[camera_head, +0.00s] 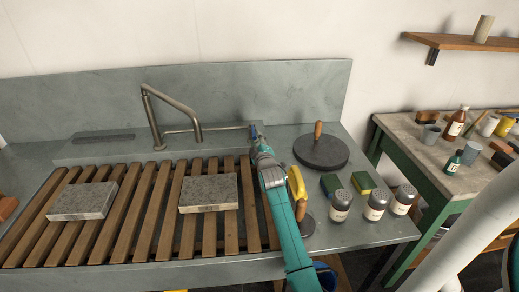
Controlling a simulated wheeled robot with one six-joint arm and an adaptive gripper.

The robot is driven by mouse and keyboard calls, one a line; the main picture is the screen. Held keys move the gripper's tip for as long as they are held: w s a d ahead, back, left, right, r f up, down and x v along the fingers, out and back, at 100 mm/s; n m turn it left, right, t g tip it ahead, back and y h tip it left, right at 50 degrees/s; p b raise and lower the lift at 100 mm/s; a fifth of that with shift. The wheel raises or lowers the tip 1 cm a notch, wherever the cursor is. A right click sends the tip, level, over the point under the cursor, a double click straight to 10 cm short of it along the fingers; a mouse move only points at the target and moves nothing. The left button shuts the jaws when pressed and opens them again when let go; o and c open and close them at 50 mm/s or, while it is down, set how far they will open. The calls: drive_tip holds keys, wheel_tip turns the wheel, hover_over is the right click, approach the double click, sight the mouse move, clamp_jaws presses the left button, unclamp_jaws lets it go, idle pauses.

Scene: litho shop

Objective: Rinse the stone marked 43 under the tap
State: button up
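Two grey stone slabs lie flat on the wooden slats of the sink: the left stone (83,201) and the middle stone (209,192). I cannot read a 43 or any other mark on either. A thin rod (210,129) runs right from near the tap along the back ledge. My gripper (256,134) is at the right end of this rod, behind and right of the middle stone. Its fingers are too small and hidden to show whether they touch the rod.
The slatted rack (146,205) has bare room between the stones. Right of my arm are a round dark disc with a handle (321,152), sponges (362,182) and several shaker jars (375,203). A cluttered side bench (405,132) stands at the right.

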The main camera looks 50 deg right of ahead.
drive_tip(key=v, duration=0.6)
idle(0.5)
